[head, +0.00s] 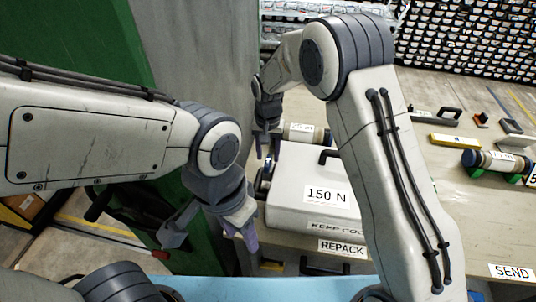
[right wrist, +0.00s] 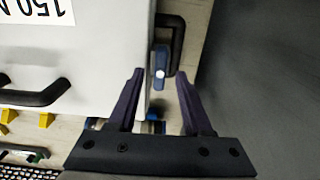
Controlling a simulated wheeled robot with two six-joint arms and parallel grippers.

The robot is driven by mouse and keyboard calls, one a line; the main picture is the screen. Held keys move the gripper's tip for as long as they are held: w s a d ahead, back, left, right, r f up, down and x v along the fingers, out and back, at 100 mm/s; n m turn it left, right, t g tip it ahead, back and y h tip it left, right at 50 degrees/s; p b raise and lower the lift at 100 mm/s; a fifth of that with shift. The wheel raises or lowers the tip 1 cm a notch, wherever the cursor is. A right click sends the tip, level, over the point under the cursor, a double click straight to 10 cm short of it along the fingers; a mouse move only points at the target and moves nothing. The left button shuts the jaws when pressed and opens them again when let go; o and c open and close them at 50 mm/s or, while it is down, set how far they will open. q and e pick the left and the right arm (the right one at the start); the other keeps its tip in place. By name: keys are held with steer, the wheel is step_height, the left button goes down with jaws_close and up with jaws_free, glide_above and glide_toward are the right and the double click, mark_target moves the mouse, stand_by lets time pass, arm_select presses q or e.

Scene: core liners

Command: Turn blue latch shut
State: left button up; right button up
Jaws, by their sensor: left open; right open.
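The white box (head: 300,205), labelled "150 N" and "KEEP COOL", sits on the bench; its lid looks closed. In the right wrist view the blue latch (right wrist: 159,68), with a pale round spot, shows at the side of the white box (right wrist: 100,65). My right gripper (right wrist: 160,74) is open, one finger on each side of the latch, with visible gaps; contact is not visible. In the head view my right gripper (head: 267,148) is behind the box's left side. My left gripper (head: 213,238) is open and empty, in front of the box's left edge.
Black handles (right wrist: 40,94) stand out from the box. A "REPACK" label (head: 342,248) is in front. To the right on the bench are a yellow block (head: 455,141), a capped cylinder (head: 490,160) and a "SEND" label (head: 511,272). A grey column stands close on the left.

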steer(key=shift+f, duration=1.2)
jaws_close()
